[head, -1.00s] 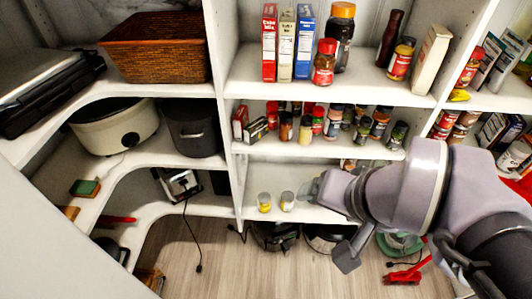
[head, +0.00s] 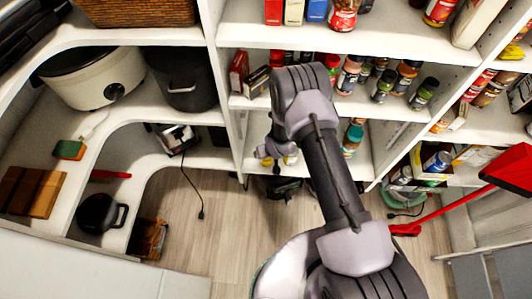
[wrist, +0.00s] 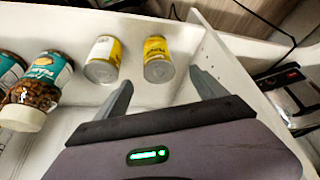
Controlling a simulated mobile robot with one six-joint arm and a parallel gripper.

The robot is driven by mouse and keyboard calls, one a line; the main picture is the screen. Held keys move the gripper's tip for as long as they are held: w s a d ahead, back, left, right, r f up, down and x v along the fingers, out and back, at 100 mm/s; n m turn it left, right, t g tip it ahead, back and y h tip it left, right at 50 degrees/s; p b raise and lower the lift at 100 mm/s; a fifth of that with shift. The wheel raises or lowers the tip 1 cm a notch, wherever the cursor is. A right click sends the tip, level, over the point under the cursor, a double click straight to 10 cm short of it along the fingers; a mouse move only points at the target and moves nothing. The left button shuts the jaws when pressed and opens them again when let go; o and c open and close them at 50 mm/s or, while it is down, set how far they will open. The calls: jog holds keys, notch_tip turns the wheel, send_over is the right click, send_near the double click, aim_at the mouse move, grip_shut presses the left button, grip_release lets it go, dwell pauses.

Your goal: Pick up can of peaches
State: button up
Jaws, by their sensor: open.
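In the wrist view, two small cans lie ahead of my gripper on the white shelf. One can (wrist: 158,60) has a yellow label, and the other can (wrist: 104,60) has a white and yellow label. The print is too small to tell surely which holds peaches. My gripper (wrist: 162,91) is open and empty, with its fingers apart and pointing toward the cans. The yellow can is roughly in line with the gap between the fingers, and the other can is near the left finger.
Jars with teal labels (wrist: 40,88) stand left of the cans in the wrist view. A black and silver appliance (wrist: 290,95) is at the right, beyond the shelf's edge. Above, a shelf (head: 390,108) holds several spice jars. A red-handled broom (head: 440,212) leans at the right.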

jog(key=b+x, duration=0.2)
jog(key=x, duration=0.5)
jog(key=b+x, duration=0.4)
jog(key=x, duration=0.1)
jog(key=shift+w+d+f, duration=0.15)
jog(key=shift+w+f, duration=0.05)
jog(key=shift+f, duration=0.05)
jog(key=shift+r, duration=0.1)
grip_shut()
